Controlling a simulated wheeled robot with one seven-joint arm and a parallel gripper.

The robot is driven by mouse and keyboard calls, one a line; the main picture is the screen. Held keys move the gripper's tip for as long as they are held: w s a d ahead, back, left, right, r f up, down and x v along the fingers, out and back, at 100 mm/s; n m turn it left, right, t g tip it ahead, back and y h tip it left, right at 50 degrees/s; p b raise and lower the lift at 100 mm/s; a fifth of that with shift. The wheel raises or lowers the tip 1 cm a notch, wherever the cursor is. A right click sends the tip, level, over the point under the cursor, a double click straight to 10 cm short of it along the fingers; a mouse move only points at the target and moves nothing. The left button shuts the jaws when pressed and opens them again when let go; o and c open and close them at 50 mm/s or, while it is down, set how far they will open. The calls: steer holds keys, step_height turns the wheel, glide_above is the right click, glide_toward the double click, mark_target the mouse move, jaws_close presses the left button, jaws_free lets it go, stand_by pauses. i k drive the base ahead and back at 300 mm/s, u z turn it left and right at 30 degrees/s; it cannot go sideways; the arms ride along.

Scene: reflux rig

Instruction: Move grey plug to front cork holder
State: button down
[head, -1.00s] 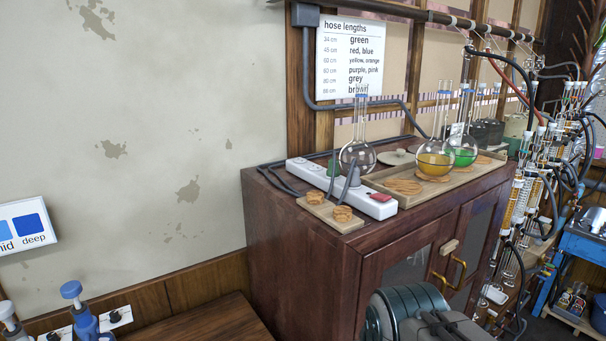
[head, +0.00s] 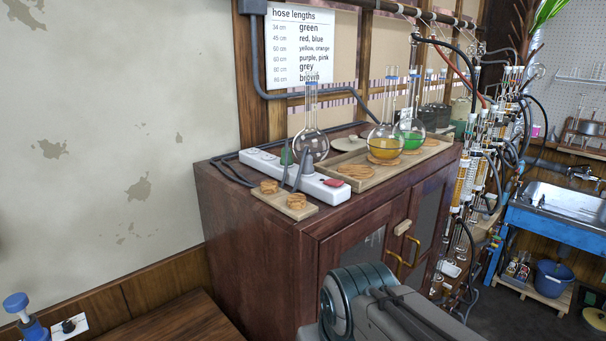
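The grey plug (head: 307,172) stands upright at the white power strip (head: 258,163) on top of the dark wooden cabinet, with its grey cable behind and beside it. A green plug (head: 286,156) stands to its left on the same strip. Two cork holders sit on a small light wooden board in front of the strip: one at the left (head: 268,187) and a nearer one at the right (head: 296,201). Both look empty. Part of my arm shows at the bottom centre, but my gripper's fingers are not in view.
A wooden tray (head: 354,185) right of the strip holds cork rings and flasks with yellow (head: 385,147) and green (head: 409,131) liquid. A clear flask (head: 311,142) stands close behind the grey plug. Glassware and hoses crowd the right. A red switch (head: 333,183) is at the strip's right end.

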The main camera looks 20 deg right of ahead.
mark_target(308, 169)
steer(key=z, duration=2.45)
steer(key=i, duration=1.45)
steer(key=u, duration=3.35)
